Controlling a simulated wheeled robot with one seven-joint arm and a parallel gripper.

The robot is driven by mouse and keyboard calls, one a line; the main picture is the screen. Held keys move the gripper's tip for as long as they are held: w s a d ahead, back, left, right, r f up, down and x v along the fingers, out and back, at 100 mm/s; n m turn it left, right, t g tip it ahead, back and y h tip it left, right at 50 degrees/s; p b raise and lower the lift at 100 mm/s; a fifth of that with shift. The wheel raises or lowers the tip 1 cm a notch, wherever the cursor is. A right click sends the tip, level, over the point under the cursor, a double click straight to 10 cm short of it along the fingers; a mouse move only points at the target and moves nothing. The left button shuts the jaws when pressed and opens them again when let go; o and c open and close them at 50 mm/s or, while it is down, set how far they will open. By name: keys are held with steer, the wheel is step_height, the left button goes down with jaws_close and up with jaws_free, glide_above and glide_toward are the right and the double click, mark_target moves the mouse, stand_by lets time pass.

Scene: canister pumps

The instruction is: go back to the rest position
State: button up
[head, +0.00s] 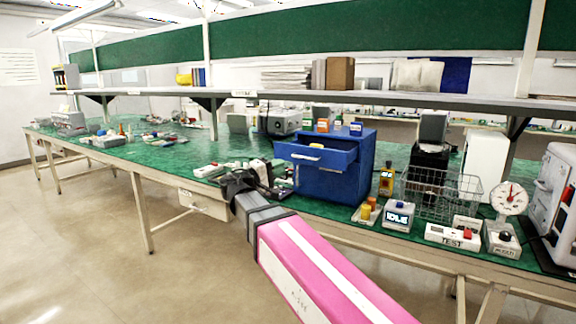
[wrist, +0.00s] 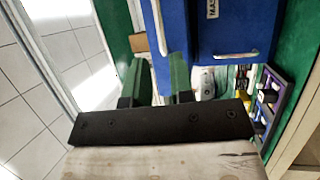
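My arm, with a pink and white forearm, reaches in from the lower right of the head view. My gripper (head: 243,182) is at the front edge of the green bench (head: 165,155), just left of the blue drawer cabinet (head: 345,180). In the wrist view my gripper (wrist: 159,88) has its two fingers apart with a gap between them, and nothing shows held there. The cabinet also shows in the wrist view (wrist: 225,35), just beyond the fingers. Its top drawer (head: 315,152) is pulled out; the lower drawer looks shut.
Right of the cabinet stand a wire basket (head: 440,192), a digital meter (head: 398,215), a test box (head: 453,235) and a dial scale (head: 510,200). A shelf (head: 300,97) runs above the bench. The floor (head: 90,230) at left is clear.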

steer(key=shift+s+a+f, duration=0.1)
steer(key=shift+s+a, duration=0.25)
steer(key=shift+a, duration=0.05)
steer(key=d+f+g+y, duration=0.3)
steer(key=d+f, duration=0.4)
steer(key=f, duration=0.5)
steer(key=d+f+g+y, duration=0.3)
steer(key=d+f, duration=0.4)
steer(key=f, duration=0.4)
steer(key=s+d+f+m+g+y, duration=0.2)
steer(key=s+f+y, duration=0.3)
steer(key=f, duration=0.5)
steer(key=s+d+f+m+g+y, duration=0.3)
steer(key=s+f+m+y, duration=0.1)
steer(key=f, duration=0.7)
steer(key=s+y, duration=0.1)
steer(key=s, duration=0.1)
steer(key=shift+s+d+y, duration=0.3)
steer(key=shift+s+d, duration=0.05)
steer(key=shift+s, duration=0.05)
steer(key=shift+w, duration=0.1)
